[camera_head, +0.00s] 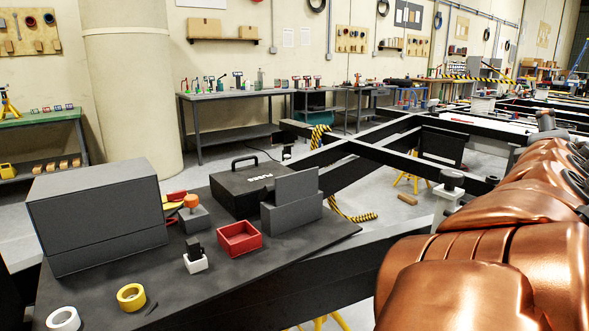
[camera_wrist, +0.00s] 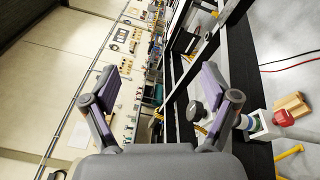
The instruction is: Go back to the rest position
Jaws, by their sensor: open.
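My gripper (camera_wrist: 163,98) shows in the wrist view with its two fingers spread wide apart and nothing between them. The wrist view is turned on its side and looks past the fingers toward the far wall, the workbenches and a black chassis beam. In the head view my copper-coloured arm fills the right side, over the chassis. The gripper itself cannot be made out in the head view.
A dark table (camera_head: 200,293) at the front left holds a grey box (camera_head: 98,215), a black case (camera_head: 248,188), a red bin (camera_head: 239,239) and tape rolls (camera_head: 131,297). Black chassis beams (camera_head: 375,156) run behind. A workbench (camera_head: 235,95) stands along the wall.

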